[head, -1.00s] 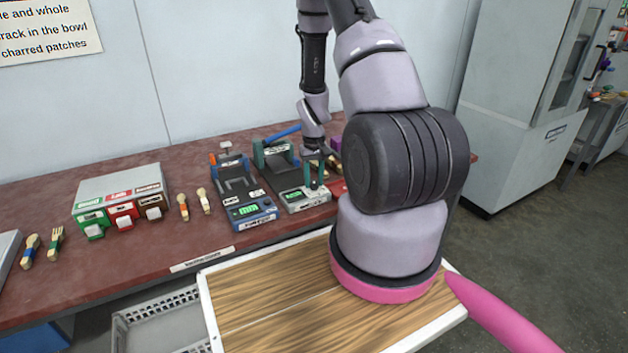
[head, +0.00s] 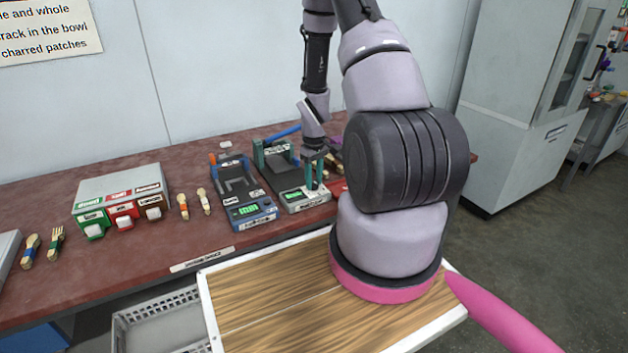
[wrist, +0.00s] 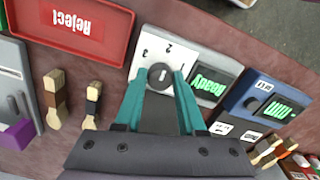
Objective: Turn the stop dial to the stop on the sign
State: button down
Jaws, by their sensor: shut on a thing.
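The stop dial (wrist: 160,76) is a dark round knob with a light mark, on a pale panel (wrist: 198,50) printed 1, 2 and 3. I cannot tell for sure which number the mark faces. My gripper (wrist: 163,78) has its teal fingers on either side of the knob, shut on it. In the head view my gripper (head: 316,185) reaches down to the front of the green-posted press (head: 277,172). The panel's green display (wrist: 205,83) reads "Ready". The sign (head: 45,28) is cut off at the upper left, and no stop number shows on it.
A blue-framed press (head: 252,217) with a lit display stands close to the left. The red Reject tray (wrist: 72,52) and wooden utensils (wrist: 54,98) lie near my gripper. A box with several coloured switches (head: 120,190) stands farther left. A wooden-topped surface (head: 270,300) is in front.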

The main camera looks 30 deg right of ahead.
aim_at(314, 181)
jog(key=c, duration=0.5)
grip_release()
jog(key=shift+r, duration=0.1)
notch_tip(314, 181, up, 11)
dwell(0.4)
